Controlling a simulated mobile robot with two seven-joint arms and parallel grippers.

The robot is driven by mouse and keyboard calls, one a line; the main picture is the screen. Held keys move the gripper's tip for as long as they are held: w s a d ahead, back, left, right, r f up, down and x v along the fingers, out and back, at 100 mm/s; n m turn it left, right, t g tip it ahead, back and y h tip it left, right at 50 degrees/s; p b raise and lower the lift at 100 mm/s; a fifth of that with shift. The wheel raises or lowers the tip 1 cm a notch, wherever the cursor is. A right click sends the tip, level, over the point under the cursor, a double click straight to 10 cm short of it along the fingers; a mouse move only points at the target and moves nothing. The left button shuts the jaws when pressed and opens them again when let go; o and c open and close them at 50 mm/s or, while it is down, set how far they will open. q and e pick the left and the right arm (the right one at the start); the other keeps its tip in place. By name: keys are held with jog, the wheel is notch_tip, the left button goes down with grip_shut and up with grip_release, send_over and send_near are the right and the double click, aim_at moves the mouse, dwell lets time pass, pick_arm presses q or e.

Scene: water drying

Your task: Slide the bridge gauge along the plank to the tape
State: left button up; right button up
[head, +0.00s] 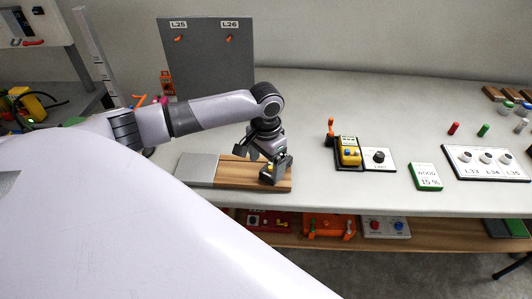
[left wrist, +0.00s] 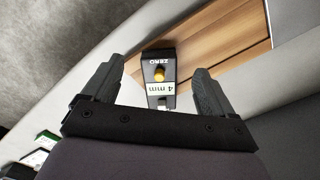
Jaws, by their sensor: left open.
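In the left wrist view the gauge (left wrist: 158,72) shows the word ZERO and a pale display reading 4 mm. My left gripper (head: 262,160) is above and around the gauge. In the left wrist view its open fingers (left wrist: 155,85) stand on either side of the gauge, with gaps showing. I cannot make out a separate strip of tape. My right gripper is out of view.
A grey board (head: 208,62) with labels L25 and L26 stands behind. To the right are a yellow device (head: 349,152), a green-edged moisture card (head: 425,177) and a knob panel (head: 487,162). The table's front edge is close to the plank.

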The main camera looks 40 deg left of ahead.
pick_arm(q)
jog(key=shift+r, duration=1.7)
jog(key=s+d+f+m+t+h, duration=0.1)
jog(key=s+d+f+m, duration=0.15)
jog(key=s+d, duration=0.45)
jog(key=s+d+f+m+t+h, duration=0.1)
jog(key=s+d+f, duration=0.35)
jog(key=d, duration=0.35)
jog(key=s+a+r+n+t+y, duration=0.1)
jog(key=s+a+n, duration=0.15)
jog(key=s, duration=0.35)
jog(key=s+a+r+n+t+y, duration=0.1)
jog(key=s+a+r, duration=0.1)
jog(key=s+a, duration=0.3)
jog(key=w+d+f+t+h, duration=0.1)
jog(key=w+d+f+t, duration=0.1)
jog(key=f+t, duration=0.1)
jog(key=w+d+f+t+h, duration=0.1)
jog(key=w+d+f+t, duration=0.1)
jog(key=f, duration=0.4)
jog(key=shift+w+d+f+t, duration=0.25)
jog(key=shift+w+d+t, duration=0.05)
jog(key=shift+w+t, duration=0.5)
